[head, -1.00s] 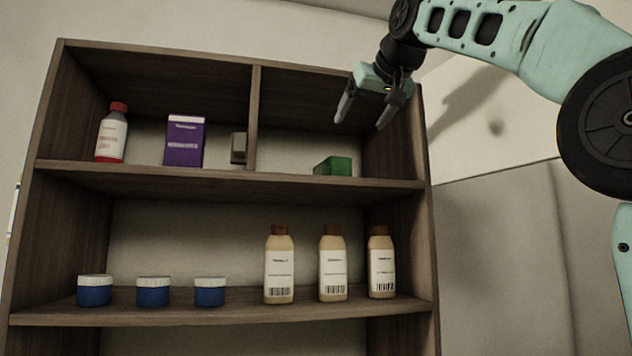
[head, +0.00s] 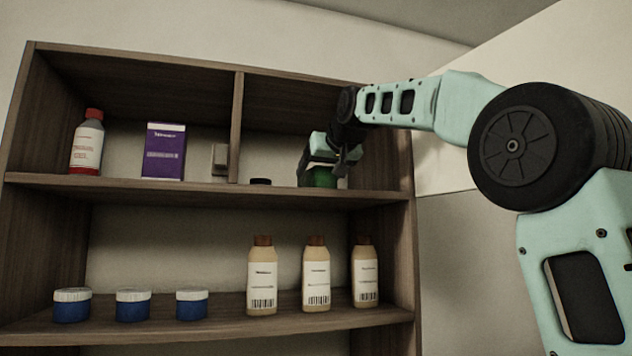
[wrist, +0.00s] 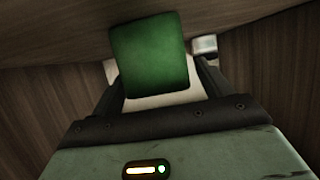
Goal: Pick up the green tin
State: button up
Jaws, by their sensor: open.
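The green tin (head: 319,178) stands on the upper shelf, in the right-hand compartment. My gripper (head: 328,170) is inside that compartment, at the tin, and hides its upper part in the head view. In the wrist view the tin (wrist: 150,55) fills the space between the two fingers of my open gripper (wrist: 158,60), one finger on each side. I cannot tell whether either finger touches it. The tin rests at the shelf surface and does not look lifted.
A divider (head: 237,128) closes off the left compartment, which holds a red-capped bottle (head: 87,146), a purple box (head: 163,152) and a small grey item (head: 219,160). A dark flat item (head: 260,182) lies left of the tin. Blue jars (head: 132,307) and tan bottles (head: 316,275) stand below.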

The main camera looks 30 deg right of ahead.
jog(key=shift+x, duration=1)
jog(key=c, duration=1)
jog(key=shift+c, duration=0.4)
jog(key=shift+s+r, duration=0.1)
jog(key=shift+r, duration=0.15)
